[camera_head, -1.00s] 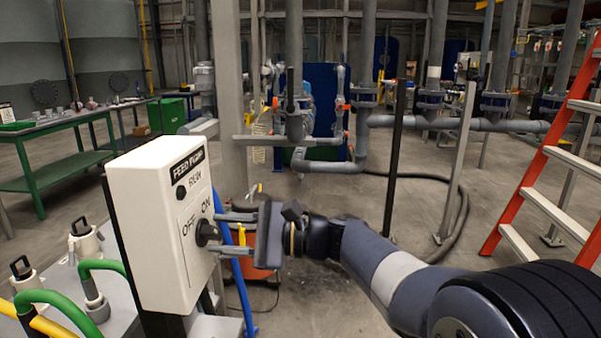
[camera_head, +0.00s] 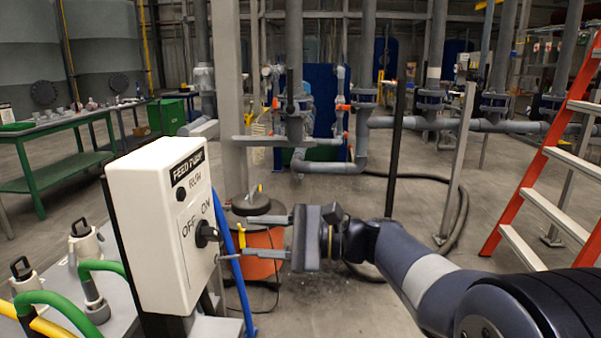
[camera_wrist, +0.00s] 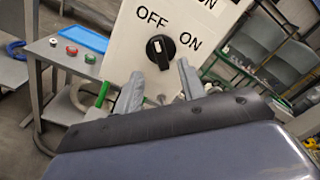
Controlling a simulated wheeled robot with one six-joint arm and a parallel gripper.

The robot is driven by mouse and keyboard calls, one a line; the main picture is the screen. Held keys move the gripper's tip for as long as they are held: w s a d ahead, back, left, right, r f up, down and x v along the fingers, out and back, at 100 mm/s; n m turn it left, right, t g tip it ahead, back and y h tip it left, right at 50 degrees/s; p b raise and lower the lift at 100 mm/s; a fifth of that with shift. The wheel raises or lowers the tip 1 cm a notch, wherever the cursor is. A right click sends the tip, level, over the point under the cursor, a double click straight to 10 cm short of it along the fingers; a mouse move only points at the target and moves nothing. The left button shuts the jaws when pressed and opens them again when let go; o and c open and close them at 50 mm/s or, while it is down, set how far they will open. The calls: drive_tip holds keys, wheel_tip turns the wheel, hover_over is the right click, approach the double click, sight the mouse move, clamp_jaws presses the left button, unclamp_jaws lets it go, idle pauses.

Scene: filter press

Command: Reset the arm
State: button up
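The white feed pump control box (camera_head: 150,225) stands at left centre in the head view, with OFF and ON labels. Its black rotary knob (camera_head: 207,234) is on the face towards my gripper. My gripper (camera_head: 230,239) is open and empty, its two fingers spread and pointing at the box. It is to the right of the knob and apart from it. In the wrist view, the knob (camera_wrist: 160,50) shows just beyond the gap between my fingertips (camera_wrist: 159,72), near both labels. The knob's exact setting is hard to tell.
A blue hose (camera_head: 236,270) runs beside the box. Green and yellow hoses lie at lower left. An orange ladder (camera_head: 530,180) leans at right. Floor at centre right is open.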

sight(217, 233)
drive_tip(key=d, duration=0.4)
drive_tip(key=a, duration=1.1)
drive_tip(key=shift+w+r, duration=0.15)
drive_tip(key=shift+w, duration=0.1)
drive_tip(key=shift+d+r+m+p, duration=0.15)
drive_tip(key=shift+d+m+p, duration=0.15)
drive_tip(key=shift+m+p, duration=0.7)
drive_tip(key=m+p, duration=0.2)
drive_tip(key=p, duration=0.1)
drive_tip(key=shift+w+m+p, duration=0.1)
drive_tip(key=shift+m+p, duration=0.2)
drive_tip(key=shift+p, duration=0.05)
drive_tip(key=shift+m+p, duration=1.35)
drive_tip(key=shift+m, duration=0.15)
drive_tip(key=shift+w+f, duration=0.1)
drive_tip(key=shift+f, duration=0.1)
